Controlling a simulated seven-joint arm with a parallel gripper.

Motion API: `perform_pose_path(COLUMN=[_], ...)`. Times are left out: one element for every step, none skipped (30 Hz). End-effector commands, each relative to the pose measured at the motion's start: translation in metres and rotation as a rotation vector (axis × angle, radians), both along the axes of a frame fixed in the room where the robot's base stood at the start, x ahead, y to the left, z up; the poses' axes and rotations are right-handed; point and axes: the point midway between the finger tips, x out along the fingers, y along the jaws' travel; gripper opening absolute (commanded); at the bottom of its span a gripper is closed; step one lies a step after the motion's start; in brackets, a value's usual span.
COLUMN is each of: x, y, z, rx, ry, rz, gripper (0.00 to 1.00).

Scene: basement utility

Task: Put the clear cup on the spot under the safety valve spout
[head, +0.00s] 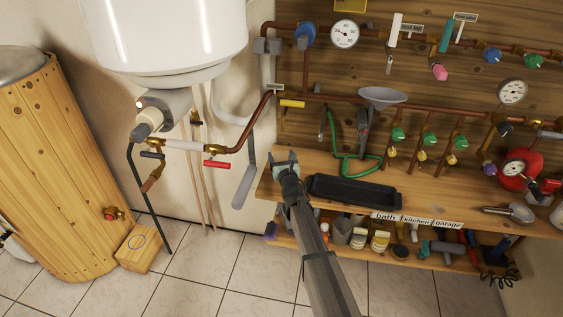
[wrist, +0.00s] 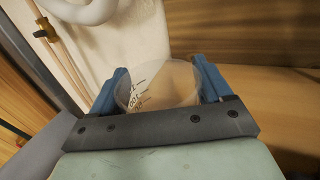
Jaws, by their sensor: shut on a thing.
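My gripper (head: 284,160) is above the left end of the wooden bench. In the wrist view its blue fingers (wrist: 160,88) are shut on the clear cup (wrist: 165,82), which has dark markings on its side. The cup cannot be made out clearly in the head view. The safety valve's copper spout (head: 152,180) hangs below the white water heater, left of my gripper. Under it, a wooden block (head: 150,258) on the floor carries a drawn circle, the spot (head: 137,242). My gripper is well to the right of the spot and higher.
A red-handled valve (head: 216,164) and a grey paddle-shaped thing (head: 244,187) hang between my gripper and the spout. A dark hose (head: 137,195) runs down beside the block. A wooden barrel (head: 62,170) stands left. A black tray (head: 355,190) lies on the bench (head: 440,200).

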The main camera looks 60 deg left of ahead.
Motion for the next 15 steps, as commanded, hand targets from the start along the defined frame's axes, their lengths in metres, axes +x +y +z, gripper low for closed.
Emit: perform_pose_path(x=[0.0,0.0,0.0,0.0,0.0,0.0,0.0,0.0,0.0,0.0,0.0,0.0,0.0,0.0,0.0], y=[0.001,0.001,0.001,0.0,0.0,0.0,0.0,0.0,0.0,0.0,0.0,0.0,0.0,0.0,0.0], z=[-0.008,-0.012,-0.017,-0.019,-0.02,-0.02,-0.02,-0.02,-0.02,-0.02,-0.02,-0.02,-0.02,-0.02,-0.021], rx=[-0.001,-0.001,-0.001,-0.001,-0.001,0.0,0.0,0.001,0.0,0.0,0.0,0.0,0.0,0.0,0.0], ry=[0.001,0.001,0.001,0.001,0.001,0.0,0.0,0.0,0.0,0.0,0.0,0.0,0.0,0.0,0.0], rz=[0.0,0.0,0.0,0.0,0.001,0.001,0.001,0.001,0.001,0.001,0.001,0.001,0.001,0.001,0.001], gripper=[0.39,0.39,0.39,0.39,0.39,0.39,0.39,0.39,0.39,0.39,0.39,0.39,0.39,0.39,0.39])
